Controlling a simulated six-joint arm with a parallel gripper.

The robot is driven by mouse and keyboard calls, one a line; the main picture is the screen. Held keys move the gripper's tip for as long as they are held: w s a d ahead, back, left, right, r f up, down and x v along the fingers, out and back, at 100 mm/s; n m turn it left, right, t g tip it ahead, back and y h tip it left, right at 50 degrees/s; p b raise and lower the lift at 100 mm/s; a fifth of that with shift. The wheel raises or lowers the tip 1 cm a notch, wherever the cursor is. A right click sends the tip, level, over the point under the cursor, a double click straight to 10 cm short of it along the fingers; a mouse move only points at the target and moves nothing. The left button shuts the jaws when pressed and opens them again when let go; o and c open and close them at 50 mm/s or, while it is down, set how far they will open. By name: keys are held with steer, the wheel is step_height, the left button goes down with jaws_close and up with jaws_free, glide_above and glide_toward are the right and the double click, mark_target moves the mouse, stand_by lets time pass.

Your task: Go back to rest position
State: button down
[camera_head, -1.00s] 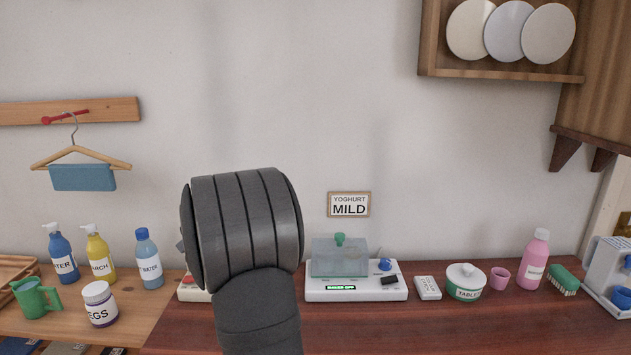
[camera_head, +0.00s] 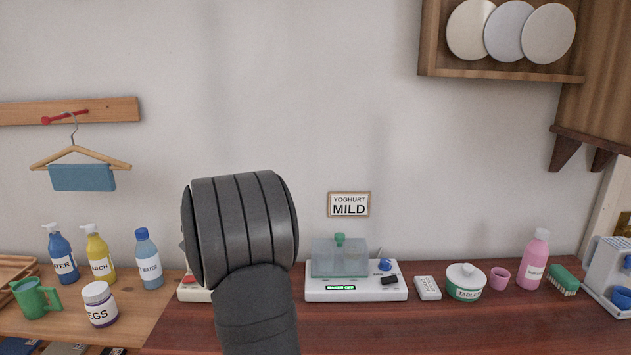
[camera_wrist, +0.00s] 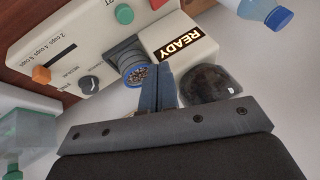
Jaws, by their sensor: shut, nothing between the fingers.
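My gripper (camera_wrist: 159,76) shows in the wrist view with its two dark fingers closed together and nothing between them. Its fingertips are in front of a white machine (camera_wrist: 85,45) with a lit READY display, close to a round blue-rimmed part with brown granular contents (camera_wrist: 138,74). I cannot tell whether they touch it. In the head view, my dark arm link stands upright left of centre and hides the gripper and most of that machine.
A white yoghurt maker (camera_head: 320,295) with a clear lidded box stands right of my arm. A labelled jar (camera_head: 99,303), several bottles and a green mug (camera_head: 36,298) stand at left. A tablet pot (camera_head: 466,293), pink cup (camera_head: 499,279) and pink bottle (camera_head: 534,262) stand at right.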

steer(key=w+d+f+g+h, duration=0.2)
steer(key=w+d+f+h, duration=0.1)
step_height(320, 180, up, 2)
steer(key=n+g, duration=0.1)
steer(key=g, duration=0.1)
glide_above(185, 278)
steer(key=shift+h, duration=0.4)
steer(key=f, duration=0.8)
steer(key=shift+s, duration=0.2)
step_height(185, 278, up, 6)
steer(key=shift+w+a+f, duration=0.1)
steer(key=shift+f, duration=2.45)
